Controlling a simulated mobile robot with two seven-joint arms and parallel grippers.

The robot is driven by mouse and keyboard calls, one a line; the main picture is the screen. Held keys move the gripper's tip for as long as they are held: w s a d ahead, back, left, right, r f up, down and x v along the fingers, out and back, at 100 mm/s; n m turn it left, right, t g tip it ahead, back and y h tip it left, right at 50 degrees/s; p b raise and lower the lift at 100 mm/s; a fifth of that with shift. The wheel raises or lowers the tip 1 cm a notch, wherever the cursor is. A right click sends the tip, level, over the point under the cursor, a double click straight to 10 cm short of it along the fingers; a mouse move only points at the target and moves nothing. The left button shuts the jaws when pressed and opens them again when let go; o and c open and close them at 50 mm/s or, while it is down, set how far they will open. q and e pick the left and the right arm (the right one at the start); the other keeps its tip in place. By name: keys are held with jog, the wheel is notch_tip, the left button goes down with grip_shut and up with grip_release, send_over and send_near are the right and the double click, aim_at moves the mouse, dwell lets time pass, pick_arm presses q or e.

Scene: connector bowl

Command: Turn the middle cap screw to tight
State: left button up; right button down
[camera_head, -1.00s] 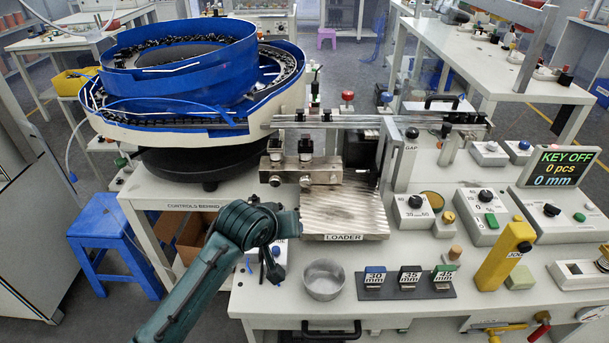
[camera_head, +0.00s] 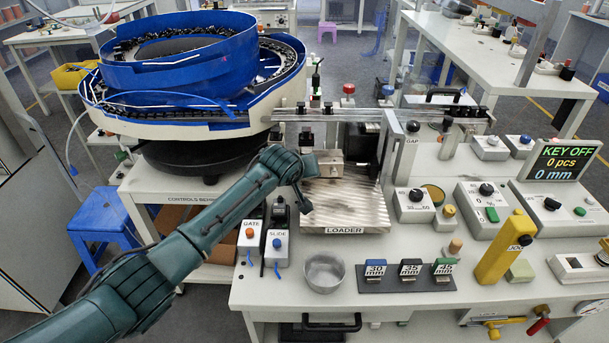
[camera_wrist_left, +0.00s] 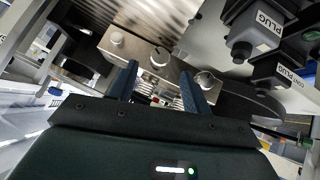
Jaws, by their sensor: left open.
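Three pale round cap screws sit in a row on a metal block in the left wrist view: one at the left (camera_wrist_left: 117,38), the middle cap screw (camera_wrist_left: 160,56), and one at the right (camera_wrist_left: 204,80). The middle one has a small dark mark on its face. My left gripper (camera_wrist_left: 158,72) is open and empty, its two blue fingers pointing at the block, with the middle screw lying between their directions. I cannot tell how far apart they are. In the head view my left arm covers the left part of the metal block (camera_head: 330,165). My right gripper is not in view.
The ribbed loader plate (camera_head: 345,208) lies in front of the block, and the blue bowl feeder (camera_head: 180,60) stands left. The gate and slide switches (camera_head: 277,245), a metal bowl (camera_head: 324,273) and labelled blocks (camera_head: 410,270) are nearer. Plug boxes (camera_wrist_left: 255,35) show in the wrist view.

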pick_arm(q)
jog(key=b+x, duration=0.1)
jog(key=x, duration=0.3)
jog(key=shift+w+f, duration=0.1)
jog(key=shift+f, duration=0.05)
jog(key=shift+w+d+f, duration=0.1)
jog(key=shift+w, duration=0.05)
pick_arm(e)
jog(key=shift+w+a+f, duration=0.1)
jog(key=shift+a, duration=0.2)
pick_arm(q)
jog(key=shift+c, duration=0.6)
jog(key=c, duration=0.9)
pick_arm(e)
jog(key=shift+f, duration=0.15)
